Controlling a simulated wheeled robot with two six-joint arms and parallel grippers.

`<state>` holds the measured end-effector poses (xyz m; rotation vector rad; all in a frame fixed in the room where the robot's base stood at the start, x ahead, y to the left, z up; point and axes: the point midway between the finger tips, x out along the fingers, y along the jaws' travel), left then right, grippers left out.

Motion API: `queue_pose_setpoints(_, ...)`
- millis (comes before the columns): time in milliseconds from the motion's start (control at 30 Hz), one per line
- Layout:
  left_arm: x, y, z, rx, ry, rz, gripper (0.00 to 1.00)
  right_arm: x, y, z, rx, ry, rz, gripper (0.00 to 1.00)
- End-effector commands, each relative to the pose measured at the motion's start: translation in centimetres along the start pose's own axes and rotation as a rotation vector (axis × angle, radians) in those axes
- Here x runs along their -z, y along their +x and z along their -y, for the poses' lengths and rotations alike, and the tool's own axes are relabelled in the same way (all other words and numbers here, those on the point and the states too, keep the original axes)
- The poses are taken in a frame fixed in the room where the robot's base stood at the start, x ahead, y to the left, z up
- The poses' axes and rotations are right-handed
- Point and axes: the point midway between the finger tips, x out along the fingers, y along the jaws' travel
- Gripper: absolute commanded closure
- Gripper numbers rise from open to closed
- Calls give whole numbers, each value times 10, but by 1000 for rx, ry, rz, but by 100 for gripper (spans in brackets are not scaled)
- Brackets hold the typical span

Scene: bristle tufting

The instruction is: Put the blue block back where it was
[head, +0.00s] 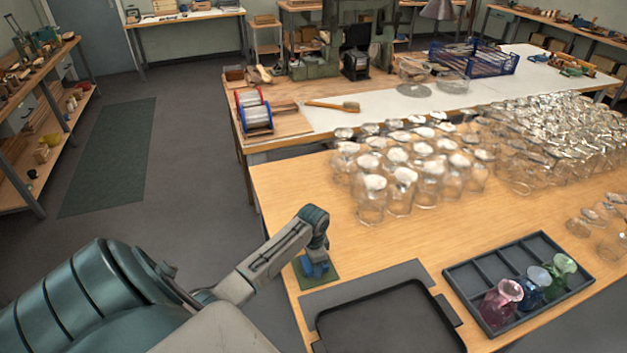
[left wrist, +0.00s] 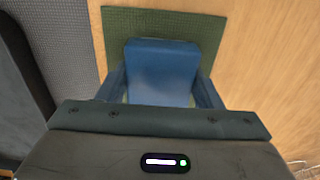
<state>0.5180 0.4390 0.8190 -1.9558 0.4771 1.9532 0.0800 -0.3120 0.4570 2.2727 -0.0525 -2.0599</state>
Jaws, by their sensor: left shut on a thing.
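The blue block (left wrist: 162,72) sits between the two fingers of my left gripper (left wrist: 162,92), which is shut on it. Under it is a green square mat (left wrist: 120,22), with bare mat showing around the block's far side. In the head view the block (head: 316,267) is small and partly covered by my left gripper (head: 315,262), over the green mat (head: 328,283) at the table's left edge. I cannot tell whether the block touches the mat. My right gripper is in neither view.
A black tray (head: 385,322) lies just in front of the mat. A dark compartment tray (head: 462,280) at right holds pink, blue and green glass vessels. Many clear upturned glasses (head: 425,178) stand behind. Bare wood (head: 350,240) lies between mat and glasses.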

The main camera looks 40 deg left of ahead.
Motion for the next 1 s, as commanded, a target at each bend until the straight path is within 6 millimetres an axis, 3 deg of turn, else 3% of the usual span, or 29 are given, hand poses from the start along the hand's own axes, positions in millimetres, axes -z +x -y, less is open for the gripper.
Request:
queue_pose_setpoints(33, 0, 2, 0, -1, 0, 0, 65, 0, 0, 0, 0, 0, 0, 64)
queue_pose_setpoints(67, 0, 2, 0, -1, 0, 0, 38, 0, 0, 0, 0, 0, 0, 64)
queue_pose_setpoints(167, 0, 2, 0, -1, 0, 0, 19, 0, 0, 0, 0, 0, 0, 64)
queue_pose_setpoints(567, 0, -5, 1, 2, 1, -1, 19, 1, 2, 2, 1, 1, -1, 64)
queue_pose_setpoints(667, 1, -19, 1, 3, 2, -2, 19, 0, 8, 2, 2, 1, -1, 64)
queue_pose_setpoints(1000, 1, -90, 1, 4, 2, -3, 19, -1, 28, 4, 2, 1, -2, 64)
